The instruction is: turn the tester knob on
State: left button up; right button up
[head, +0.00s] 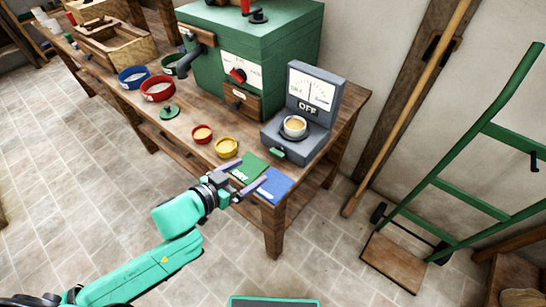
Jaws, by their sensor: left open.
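The grey tester (322,92) stands at the right end of the wooden bench. Its upright panel has a white dial with a needle, and a label below it reads OFF. A round cup with tan contents (294,126) sits on its base. A small green knob-like part (277,153) is on the front edge of the base. My left gripper (250,174) is open and empty, over the bench's front edge near the green and blue cards, in front of the tester and apart from it. My right gripper is not in view.
A green card (249,167) and a blue card (275,185) lie before the tester. Yellow (227,147) and red (202,134) bowls stand left of it. A green mill (250,45) with a red knob stands behind. A green hand truck (462,190) is at right.

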pick_arm(q)
send_near(276, 154)
jog(key=shift+w+d+f, duration=0.1)
jog(key=shift+w+f, duration=0.1)
jog(key=shift+w, duration=0.4)
jog(key=x, duration=0.6)
jog(key=shift+s+d, duration=0.1)
jog(key=shift+d, duration=0.05)
jog(key=shift+w+d+f, duration=0.15)
jog(key=shift+w+d, duration=0.1)
jog(key=shift+w, duration=0.1)
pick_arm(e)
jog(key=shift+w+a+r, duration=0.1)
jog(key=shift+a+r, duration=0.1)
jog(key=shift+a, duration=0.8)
pick_arm(q)
jog(key=shift+a, duration=0.1)
jog(key=c, duration=1.4)
